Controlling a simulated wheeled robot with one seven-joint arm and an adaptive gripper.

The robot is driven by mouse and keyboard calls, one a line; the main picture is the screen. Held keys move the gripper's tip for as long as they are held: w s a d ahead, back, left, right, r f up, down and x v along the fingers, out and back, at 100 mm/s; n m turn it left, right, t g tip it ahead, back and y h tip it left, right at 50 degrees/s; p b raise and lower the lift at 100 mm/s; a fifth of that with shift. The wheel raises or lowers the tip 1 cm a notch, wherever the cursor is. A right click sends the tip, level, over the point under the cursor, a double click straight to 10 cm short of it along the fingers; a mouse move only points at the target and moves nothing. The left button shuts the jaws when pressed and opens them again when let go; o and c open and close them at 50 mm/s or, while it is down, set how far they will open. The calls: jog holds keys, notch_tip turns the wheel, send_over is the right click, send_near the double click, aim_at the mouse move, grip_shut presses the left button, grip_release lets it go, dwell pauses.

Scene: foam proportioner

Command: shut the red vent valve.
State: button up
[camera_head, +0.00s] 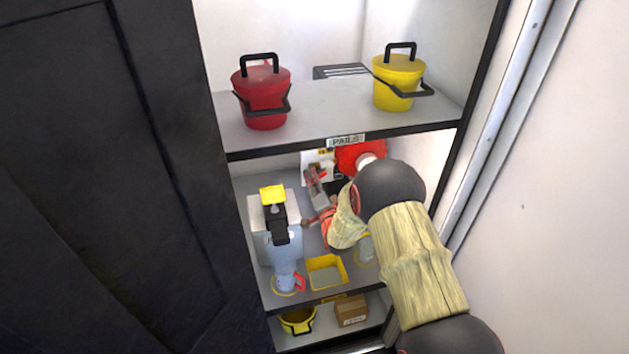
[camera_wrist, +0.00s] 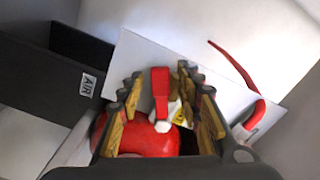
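In the wrist view a short red lever (camera_wrist: 160,92), which looks like the vent valve's handle, stands between the fingers of my gripper (camera_wrist: 159,82). A white hex nut sits at its lower end, by a rounded red body (camera_wrist: 150,140). My gripper's yellow-padded fingers are apart, one on each side of the lever; the right one is closer to it, and I cannot tell whether it touches. In the head view my gripper (camera_head: 312,200) is inside the cabinet on the middle shelf, facing left, and my arm hides part of that area.
A white panel (camera_wrist: 205,75) stands behind the lever, with a curved red handle (camera_wrist: 233,65) to the right. Above is a shelf (camera_head: 330,115) with red (camera_head: 264,98) and yellow (camera_head: 397,85) pails. A yellow tray (camera_head: 326,287) lies below.

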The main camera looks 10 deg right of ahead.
jog(key=c, duration=0.3)
grip_shut()
dwell(0.7)
